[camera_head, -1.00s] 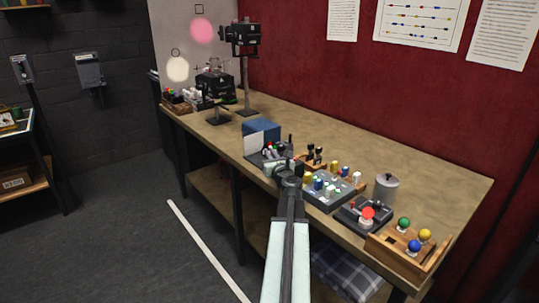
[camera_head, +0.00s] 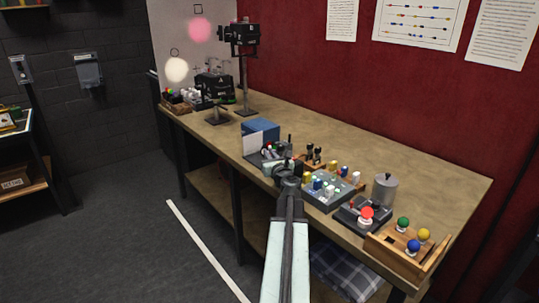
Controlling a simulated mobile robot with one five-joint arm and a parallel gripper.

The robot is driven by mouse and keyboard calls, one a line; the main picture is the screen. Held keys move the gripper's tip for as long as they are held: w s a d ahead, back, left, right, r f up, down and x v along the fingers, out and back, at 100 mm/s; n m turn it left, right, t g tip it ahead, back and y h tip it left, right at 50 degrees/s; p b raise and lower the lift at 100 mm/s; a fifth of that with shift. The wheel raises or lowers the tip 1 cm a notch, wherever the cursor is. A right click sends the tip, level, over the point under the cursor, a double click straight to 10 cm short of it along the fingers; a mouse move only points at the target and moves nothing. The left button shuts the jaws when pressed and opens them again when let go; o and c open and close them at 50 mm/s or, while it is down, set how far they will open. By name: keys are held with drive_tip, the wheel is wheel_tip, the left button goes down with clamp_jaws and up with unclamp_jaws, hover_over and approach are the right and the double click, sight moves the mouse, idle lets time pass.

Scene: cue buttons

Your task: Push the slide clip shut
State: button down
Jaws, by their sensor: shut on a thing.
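My gripper (camera_head: 279,168) is at the front edge of the workbench, at a dark unit (camera_head: 254,158) with an upright white card and small coloured parts. The gripper is shut on a small part there, which seems to be the slide clip. My gripper and wrist hide most of that part, so I cannot tell how far the clip is closed.
To the right stand a grey box with coloured pegs (camera_head: 327,192), a dark box with a red button (camera_head: 366,212), a lidded metal pot (camera_head: 385,189) and a wooden box with coloured balls (camera_head: 408,246). The bench's back right is clear.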

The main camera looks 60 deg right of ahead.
drive_tip(key=shift+s+d, duration=0.3)
drive_tip(key=shift+d, duration=0.65)
drive_tip(key=c, duration=1.5)
unclamp_jaws()
drive_tip(key=v, duration=0.8)
drive_tip(key=shift+w, duration=0.15)
